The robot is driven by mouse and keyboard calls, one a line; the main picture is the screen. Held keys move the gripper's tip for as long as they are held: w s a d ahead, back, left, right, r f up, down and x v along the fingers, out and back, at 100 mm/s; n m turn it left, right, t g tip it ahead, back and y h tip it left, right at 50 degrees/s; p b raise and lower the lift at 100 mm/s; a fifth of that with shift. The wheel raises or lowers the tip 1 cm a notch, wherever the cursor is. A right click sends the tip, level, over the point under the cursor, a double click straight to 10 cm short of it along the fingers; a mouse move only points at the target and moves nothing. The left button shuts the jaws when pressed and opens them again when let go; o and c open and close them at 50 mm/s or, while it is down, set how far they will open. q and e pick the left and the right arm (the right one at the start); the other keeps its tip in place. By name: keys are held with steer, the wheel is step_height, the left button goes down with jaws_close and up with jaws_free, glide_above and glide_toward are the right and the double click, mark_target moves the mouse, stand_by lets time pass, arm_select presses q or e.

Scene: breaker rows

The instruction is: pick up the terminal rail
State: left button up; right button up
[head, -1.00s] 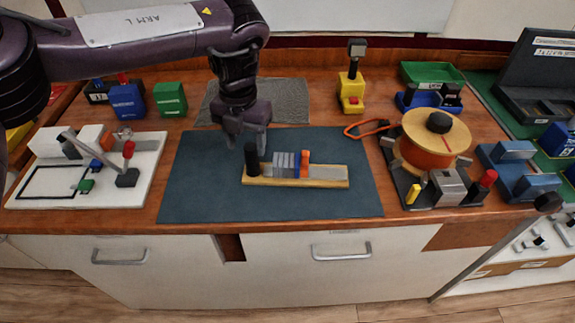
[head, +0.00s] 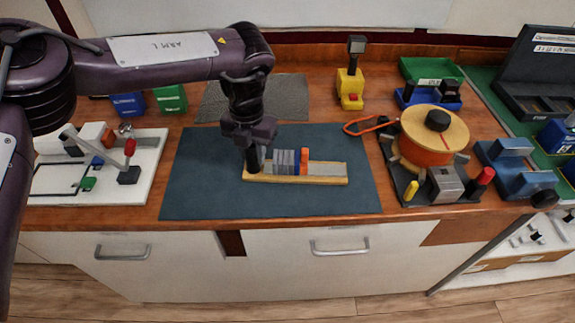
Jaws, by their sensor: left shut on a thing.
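The terminal rail (head: 325,173) lies on the dark blue mat (head: 205,190). It has a yellowish base with a grey strip, several grey and blue blocks, an orange block and a black upright post at its left end. My left gripper (head: 255,160) points down over that left end and is shut on the black post of the rail. The fingers partly hide the post. The rail looks flat on the mat; I cannot tell any gap beneath it. My right gripper is not in view.
A white board with a lever (head: 128,174) stands left of the mat. A spool stand (head: 435,140) with an orange coil stands to the right. A yellow tool (head: 350,85) and a grey textured pad (head: 285,97) are behind. The mat's front is clear.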

arm_select(q)
steer(key=shift+w+r, duration=0.1)
steer(key=shift+r, duration=0.05)
jaws_close()
steer(key=shift+r, duration=0.65)
step_height(320, 180, up, 10)
steer(key=shift+r+b, duration=0.1)
steer(key=shift+b, duration=0.5)
step_height(320, 180, up, 8)
steer(key=p, duration=0.2)
steer(key=shift+r, duration=0.2)
steer(key=shift+f+b, duration=3.05)
steer(key=shift+f, duration=6.85)
